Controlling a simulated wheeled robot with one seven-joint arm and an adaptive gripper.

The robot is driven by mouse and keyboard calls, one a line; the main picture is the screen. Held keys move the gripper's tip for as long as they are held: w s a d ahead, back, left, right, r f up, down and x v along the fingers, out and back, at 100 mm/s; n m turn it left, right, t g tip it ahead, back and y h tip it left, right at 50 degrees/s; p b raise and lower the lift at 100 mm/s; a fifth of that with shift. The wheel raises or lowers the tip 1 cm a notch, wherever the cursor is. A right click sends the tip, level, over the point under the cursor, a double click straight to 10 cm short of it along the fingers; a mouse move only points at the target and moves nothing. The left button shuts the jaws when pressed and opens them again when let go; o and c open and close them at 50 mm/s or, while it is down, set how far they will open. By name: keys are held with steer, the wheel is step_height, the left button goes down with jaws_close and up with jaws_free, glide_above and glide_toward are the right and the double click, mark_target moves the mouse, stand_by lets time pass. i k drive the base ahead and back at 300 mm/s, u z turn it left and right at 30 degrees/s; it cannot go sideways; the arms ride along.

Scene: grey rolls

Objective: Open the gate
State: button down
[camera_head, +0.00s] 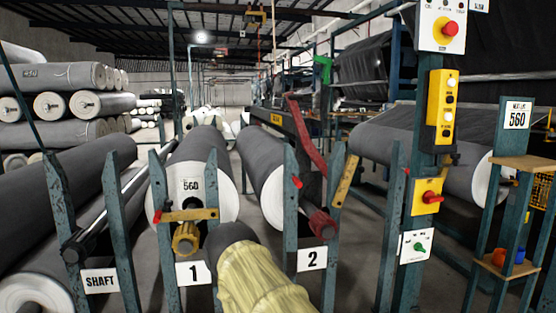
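No part is labelled as a gate, so I cannot tell for sure which one it is. At stand 1, a short yellow bar (187,215) lies nearly level between two blue-green posts, with a small red tip at its left end. At stand 2, a similar yellow bar (345,180) stands steeply tilted by the right post, and the space between those posts is not crossed by it. A long red bar (305,135) slants down behind stand 2. I cannot make out my gripper. A cream ribbed shape with a dark grey end fills the bottom centre; I cannot tell what it is.
Grey rolls (200,160) lie behind the stands and are stacked at the left. A "SHAFT" sign (101,281) hangs at lower left. At right, a post carries a yellow button box (441,110) and red switches. A wooden-shelved rack (512,265) stands at far right.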

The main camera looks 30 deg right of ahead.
mark_target(345, 180)
steer(key=u, duration=0.35)
steer(key=i, duration=0.95)
steer(key=z, duration=0.75)
